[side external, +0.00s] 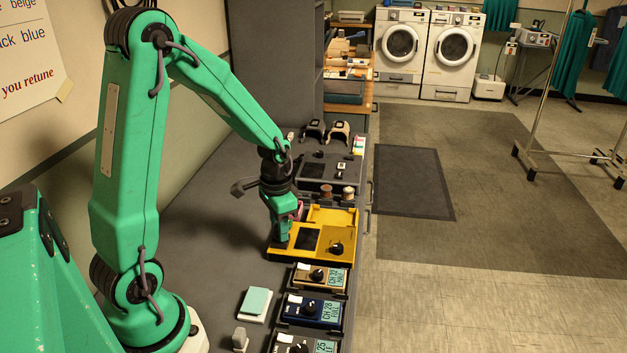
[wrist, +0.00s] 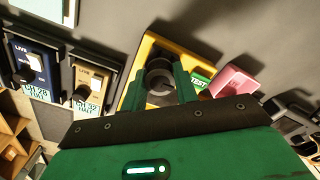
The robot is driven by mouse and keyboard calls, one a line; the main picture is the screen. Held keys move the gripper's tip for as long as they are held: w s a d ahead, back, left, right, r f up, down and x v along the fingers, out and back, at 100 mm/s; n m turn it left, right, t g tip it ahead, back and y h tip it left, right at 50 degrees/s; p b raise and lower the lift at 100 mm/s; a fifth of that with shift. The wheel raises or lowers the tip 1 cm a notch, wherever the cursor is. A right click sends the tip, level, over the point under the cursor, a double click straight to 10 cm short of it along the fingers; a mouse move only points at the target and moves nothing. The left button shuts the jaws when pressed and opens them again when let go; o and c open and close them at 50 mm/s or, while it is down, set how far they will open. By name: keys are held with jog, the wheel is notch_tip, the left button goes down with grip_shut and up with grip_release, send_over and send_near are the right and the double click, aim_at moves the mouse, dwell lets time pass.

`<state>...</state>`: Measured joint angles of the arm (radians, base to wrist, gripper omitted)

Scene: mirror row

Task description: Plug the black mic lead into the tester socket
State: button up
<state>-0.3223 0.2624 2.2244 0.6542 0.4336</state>
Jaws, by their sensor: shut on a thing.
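The yellow tester (side external: 345,218) lies on the grey bench, with a dark panel (side external: 306,238) and a black knob (side external: 337,249). My gripper (side external: 282,238) points down at its wall-side end. In the wrist view the two green fingers of my gripper (wrist: 161,88) are closed around a dark round thing (wrist: 160,65), which looks like the plug of the black mic lead. The tester (wrist: 136,72) shows beside and behind the fingers, with a green TEST label (wrist: 200,82). The socket is hidden; I cannot tell whether the plug is in it.
A tan pack (side external: 322,277), a blue pack (side external: 311,308) and another pack (side external: 300,346) line the near bench. A pink block (wrist: 233,81) is beside the tester. A pale green-topped block (side external: 256,303) lies left of the packs. Two spools stand behind the tester.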

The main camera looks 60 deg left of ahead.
jog(key=shift+f, duration=0.25)
jog(key=o, duration=1)
jog(key=shift+r, duration=0.15)
jog(key=shift+r, duration=3.7)
jog(key=shift+r, duration=0.1)
